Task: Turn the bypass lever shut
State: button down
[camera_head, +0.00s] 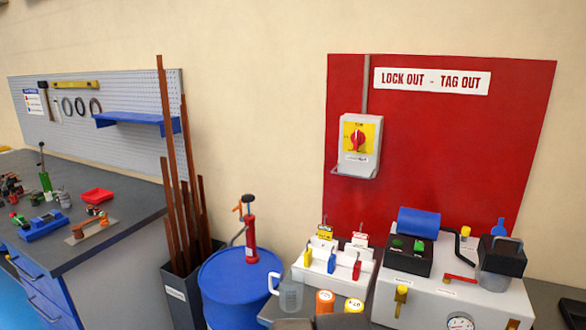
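A pale hydraulic unit (425,297) stands on the bench at the lower right. A red lever (460,279) lies nearly level on its top, in front of the black box. A yellow-handled valve (401,294) stands upright on its front left. I cannot tell from the labels, too small to read, which of these is the bypass lever, or whether it is open or shut. A round gauge (460,322) on the front is cut by the lower edge. A dark shape at the bottom middle may be part of my arm.
A control box with green buttons (404,255), a blue cylinder (419,222) and a black box with a clear cup (498,267) crowd the unit's top. A white lockout rack (334,268), a jug (290,294) and orange-and-yellow-topped containers stand left. A blue drum (240,285) stands beside.

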aim_at(447, 277)
jog(key=k+z, duration=0.15)
jog(key=z, duration=1.2)
